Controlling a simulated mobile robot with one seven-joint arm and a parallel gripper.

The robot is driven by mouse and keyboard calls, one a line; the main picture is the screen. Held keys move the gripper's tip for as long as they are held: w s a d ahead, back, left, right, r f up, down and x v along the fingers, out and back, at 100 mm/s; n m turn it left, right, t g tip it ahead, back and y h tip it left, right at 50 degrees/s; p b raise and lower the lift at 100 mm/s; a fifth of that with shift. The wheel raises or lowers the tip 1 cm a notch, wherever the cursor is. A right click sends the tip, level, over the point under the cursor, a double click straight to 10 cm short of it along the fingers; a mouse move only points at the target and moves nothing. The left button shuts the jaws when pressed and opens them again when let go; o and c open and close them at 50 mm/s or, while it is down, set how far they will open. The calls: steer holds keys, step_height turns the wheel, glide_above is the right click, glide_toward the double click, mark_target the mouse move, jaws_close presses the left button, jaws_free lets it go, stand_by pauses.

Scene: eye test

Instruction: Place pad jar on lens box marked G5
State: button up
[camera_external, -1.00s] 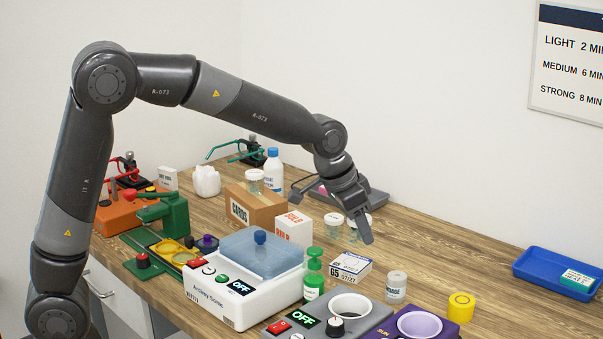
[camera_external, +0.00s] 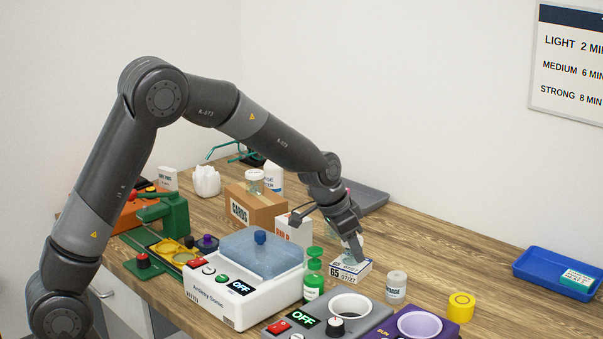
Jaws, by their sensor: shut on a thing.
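My gripper (camera_external: 352,250) is low over the bench, directly above the lens box marked G5 (camera_external: 344,276). It is shut on a small clear jar (camera_external: 349,259), mostly covered by the fingers, so its label cannot be read. The jar's lower part shows at the top of the box; I cannot tell whether it touches. The G5 box is small and white with dark print and lies flat on the wooden bench.
A white bulb box (camera_external: 293,229) stands behind left. Grey (camera_external: 346,324) and purple (camera_external: 420,326) devices are in front. Bench towards the blue tray (camera_external: 530,267) is clear.

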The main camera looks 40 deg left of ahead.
steer(key=o, duration=1)
steer(key=shift+f, duration=0.1)
steer(key=s+a+r+n, duration=0.1)
steer(key=s+a+r, duration=0.4)
steer(key=r, duration=0.4)
steer(key=s+a+r, duration=0.2)
steer(key=s+r, duration=0.6)
steer(key=s+a+n+t+y, duration=0.1)
steer(key=s+a, duration=0.3)
steer(key=s, duration=0.8)
steer(key=s+a+n+y, duration=0.1)
steer(key=s+a+n, duration=0.2)
steer(key=s, duration=1)
steer(key=shift+a+t, duration=0.4)
steer(key=shift+a, duration=0.6)
